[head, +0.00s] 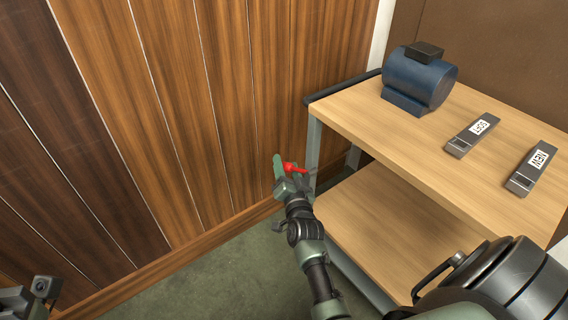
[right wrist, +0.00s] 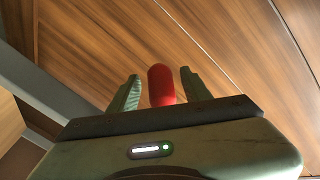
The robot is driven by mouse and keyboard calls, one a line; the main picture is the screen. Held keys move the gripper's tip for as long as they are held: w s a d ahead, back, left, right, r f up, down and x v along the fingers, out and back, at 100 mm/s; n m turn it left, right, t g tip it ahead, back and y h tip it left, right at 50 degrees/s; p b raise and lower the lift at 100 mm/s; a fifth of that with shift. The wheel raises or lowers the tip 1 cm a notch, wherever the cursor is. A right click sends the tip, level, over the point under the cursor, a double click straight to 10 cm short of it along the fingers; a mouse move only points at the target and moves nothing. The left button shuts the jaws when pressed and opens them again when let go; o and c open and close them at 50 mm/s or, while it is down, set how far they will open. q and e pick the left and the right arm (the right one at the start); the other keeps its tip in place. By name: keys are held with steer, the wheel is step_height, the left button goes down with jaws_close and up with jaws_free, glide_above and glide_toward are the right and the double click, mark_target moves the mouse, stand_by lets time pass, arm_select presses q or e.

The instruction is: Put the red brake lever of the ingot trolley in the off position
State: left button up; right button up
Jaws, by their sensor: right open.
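The ingot trolley (head: 345,112) has wooden shelves, a grey frame and a dark handle. Its red brake lever (head: 291,167) is at the handle end, below the top shelf, beside a leg. My right gripper (head: 287,173) is at the lever. In the right wrist view the gripper (right wrist: 160,92) is open, with the rounded red lever (right wrist: 160,82) between its two green fingers. Gaps show on both sides of the lever; its lower part is hidden behind the gripper body. A part of my left arm's end (head: 40,288) shows in the bottom left corner; its jaws are not clear.
A blue cylindrical object (head: 420,82) and two dark labelled bars, one (head: 472,134) and another reading NEW (head: 533,170), lie on the top shelf. The lower shelf (head: 385,215) looks bare. A wood-panelled wall (head: 180,110) stands close to the left; green floor (head: 230,270) is clear.

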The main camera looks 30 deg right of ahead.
steer(key=shift+s+r, duration=0.1)
steer(key=shift+c, duration=1.3)
jaws_close()
